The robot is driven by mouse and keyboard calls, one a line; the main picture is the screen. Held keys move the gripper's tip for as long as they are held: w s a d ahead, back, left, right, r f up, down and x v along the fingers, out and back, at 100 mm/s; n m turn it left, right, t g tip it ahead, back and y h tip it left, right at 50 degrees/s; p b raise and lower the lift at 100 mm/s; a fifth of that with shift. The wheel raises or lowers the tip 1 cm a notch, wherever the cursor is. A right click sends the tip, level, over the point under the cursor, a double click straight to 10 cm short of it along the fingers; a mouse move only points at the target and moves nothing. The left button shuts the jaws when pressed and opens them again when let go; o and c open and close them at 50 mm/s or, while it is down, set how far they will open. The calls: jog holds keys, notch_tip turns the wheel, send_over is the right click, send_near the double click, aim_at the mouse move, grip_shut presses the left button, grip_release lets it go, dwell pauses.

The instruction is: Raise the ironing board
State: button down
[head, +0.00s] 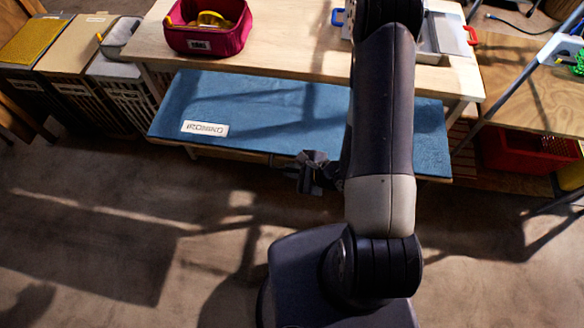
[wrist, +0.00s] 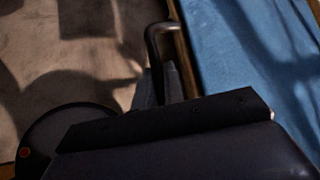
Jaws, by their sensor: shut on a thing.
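The ironing board (head: 270,110) is a flat blue panel with a white "IRONING" label. It lies level below the front edge of the wooden worktop. My gripper (head: 312,176) is at the middle of the board's front edge, with my arm reaching over the board's right part. In the wrist view a dark bar handle (wrist: 152,45) stands out from the wooden edge beside the blue board (wrist: 245,50). My gripper (wrist: 158,88) is shut on this handle; its own housing hides part of the fingers.
The worktop (head: 270,45) above carries a red fabric bin (head: 208,40) at left and a grey tray (head: 445,38) at right. Labelled hampers (head: 75,70) stand at left, and a red crate (head: 525,150) is low at right. The floor in front is clear.

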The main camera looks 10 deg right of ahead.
jog(key=shift+w+r, duration=0.1)
jog(key=shift+r, duration=0.25)
jog(key=c, duration=1.9)
grip_release()
jog(key=shift+c, duration=0.2)
jog(key=shift+o, duration=0.9)
jog(key=p+v, duration=0.1)
jog(key=v, duration=1)
jog(key=shift+p, duration=0.35)
jog(key=shift+a+f, duration=0.15)
jog(key=shift+f, duration=0.05)
jog(key=shift+b+x, duration=0.9)
jog(key=shift+x, duration=4.45)
